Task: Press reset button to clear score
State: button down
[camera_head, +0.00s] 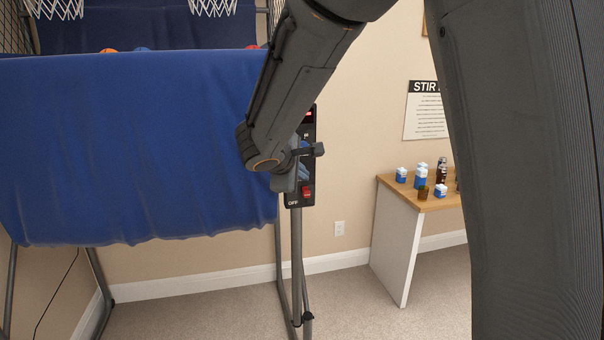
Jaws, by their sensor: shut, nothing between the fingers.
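A black control panel (296,201) is mounted on the post at the right side of the blue basketball arcade game. It has a red display (309,116) near its top and a red switch (307,192) near its bottom, with the word OFF beside it. My gripper (313,151) is at the middle of the panel, between display and switch, and looks shut with nothing in it. My arm and gripper cover the middle of the panel. I cannot make out a reset button, nor whether the gripper touches the panel.
The blue cloth front (130,150) of the game fills the left, with hoops and ball tops above. At right, a wooden-topped table (388,188) holds small cartons and bottles. Carpet (345,300) between post and table is clear.

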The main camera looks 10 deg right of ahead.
jog(key=shift+w, duration=0.4)
dwell(0.4)
jog(key=shift+s, duration=0.1)
jog(key=shift+s+b, duration=0.6)
jog(key=shift+s, duration=0.15)
jog(key=s+b, duration=0.1)
jog(key=s, duration=0.4)
dwell(0.5)
dwell(0.4)
